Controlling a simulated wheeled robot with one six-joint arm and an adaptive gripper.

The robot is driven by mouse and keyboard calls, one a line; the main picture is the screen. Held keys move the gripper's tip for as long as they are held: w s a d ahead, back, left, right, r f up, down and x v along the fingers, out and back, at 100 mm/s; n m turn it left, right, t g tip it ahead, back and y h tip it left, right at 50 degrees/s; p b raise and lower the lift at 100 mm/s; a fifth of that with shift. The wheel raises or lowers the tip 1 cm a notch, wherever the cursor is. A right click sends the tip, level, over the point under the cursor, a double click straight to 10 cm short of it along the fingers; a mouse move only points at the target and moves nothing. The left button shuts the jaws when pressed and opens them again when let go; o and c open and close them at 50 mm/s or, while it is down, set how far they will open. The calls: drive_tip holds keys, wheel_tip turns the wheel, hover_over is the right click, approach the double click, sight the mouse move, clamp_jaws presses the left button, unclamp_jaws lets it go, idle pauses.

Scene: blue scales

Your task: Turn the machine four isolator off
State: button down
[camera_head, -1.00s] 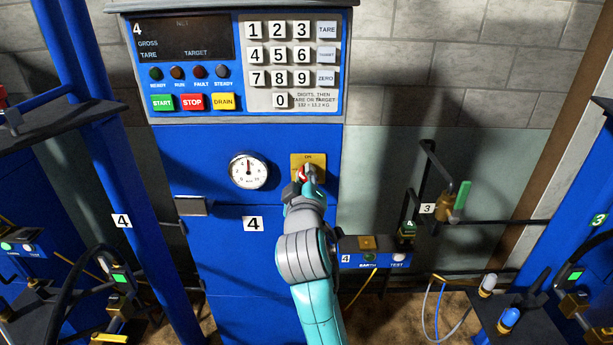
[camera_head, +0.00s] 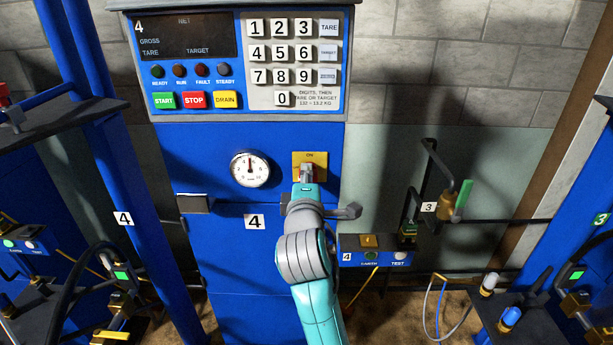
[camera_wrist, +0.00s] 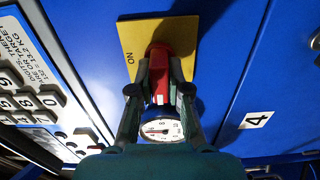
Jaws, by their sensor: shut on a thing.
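The machine four isolator is a red handle (camera_wrist: 160,72) on a yellow plate (camera_wrist: 130,45) marked ON. In the head view the plate (camera_head: 319,160) sits on the blue cabinet, right of the gauge. My gripper (camera_wrist: 160,92) is shut on the red handle, one finger on each side of it in the wrist view. In the head view my gripper (camera_head: 307,174) hides the handle and the lower part of the plate. ON is at the plate's top in the head view and at its left in the wrist view.
A round gauge (camera_head: 249,169) is left of the plate. The keypad panel (camera_head: 245,60) with START, STOP and DRAIN is above. A small box labelled 4 with EARTH and TEST (camera_head: 374,251) is low right. A valve with a green lever (camera_head: 463,199) stands farther right.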

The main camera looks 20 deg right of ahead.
drive_tip(key=shift+f+n, duration=0.1)
drive_tip(key=shift+n, duration=0.2)
drive_tip(key=c, duration=1.1)
unclamp_jaws()
drive_tip(key=shift+s+a, duration=0.1)
drive_tip(key=shift+s, duration=0.05)
drive_tip(key=v, duration=1.1)
drive_tip(key=shift+s+a, duration=0.1)
drive_tip(key=shift+s, duration=0.25)
